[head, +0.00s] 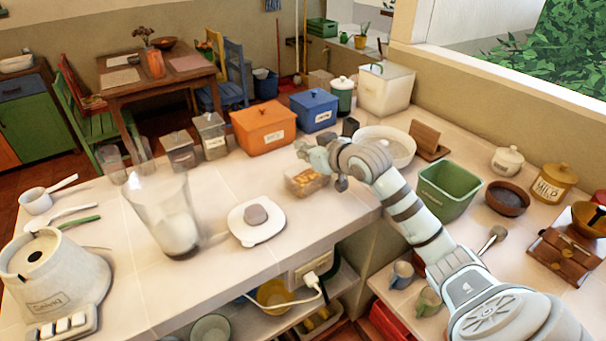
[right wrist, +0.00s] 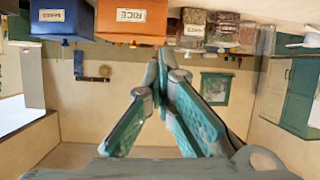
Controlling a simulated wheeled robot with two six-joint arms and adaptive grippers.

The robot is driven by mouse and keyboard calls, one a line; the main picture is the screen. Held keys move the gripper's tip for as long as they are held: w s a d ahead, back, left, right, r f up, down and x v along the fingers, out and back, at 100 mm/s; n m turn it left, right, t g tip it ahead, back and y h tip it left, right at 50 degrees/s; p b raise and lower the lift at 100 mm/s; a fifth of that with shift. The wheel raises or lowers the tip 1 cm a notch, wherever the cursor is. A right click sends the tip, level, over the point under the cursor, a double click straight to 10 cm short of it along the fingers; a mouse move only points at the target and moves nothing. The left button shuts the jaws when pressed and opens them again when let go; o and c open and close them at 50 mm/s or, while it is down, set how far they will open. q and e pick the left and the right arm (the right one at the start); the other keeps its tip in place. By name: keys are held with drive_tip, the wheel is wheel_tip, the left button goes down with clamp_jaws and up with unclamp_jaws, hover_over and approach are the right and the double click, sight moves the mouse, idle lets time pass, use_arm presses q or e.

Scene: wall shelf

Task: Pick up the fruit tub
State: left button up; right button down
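The fruit tub (head: 303,182), a small clear tub with orange-yellow contents, stands on the counter near its front edge in the head view. My right gripper (head: 308,154) is just above and behind it in that view, apart from it as far as I can tell. In the right wrist view, which is upside down, the fingers of my right gripper (right wrist: 162,62) come together at the tips with nothing between them. I cannot make out the tub in that view. My left gripper is not in view.
An orange rice box (head: 263,127) and a blue box (head: 314,110) stand behind. A white bowl (head: 384,146) and a green bin (head: 447,190) are to the right. A white lidded scale-like item (head: 256,222) and a glass jug (head: 167,215) are to the left.

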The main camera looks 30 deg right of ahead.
wheel_tip(320, 180, up, 6)
drive_tip(key=c, duration=1.6)
unclamp_jaws()
drive_tip(key=shift+s+a+r, duration=0.1)
drive_tip(key=shift+a+r, duration=0.05)
drive_tip(key=o, duration=1.1)
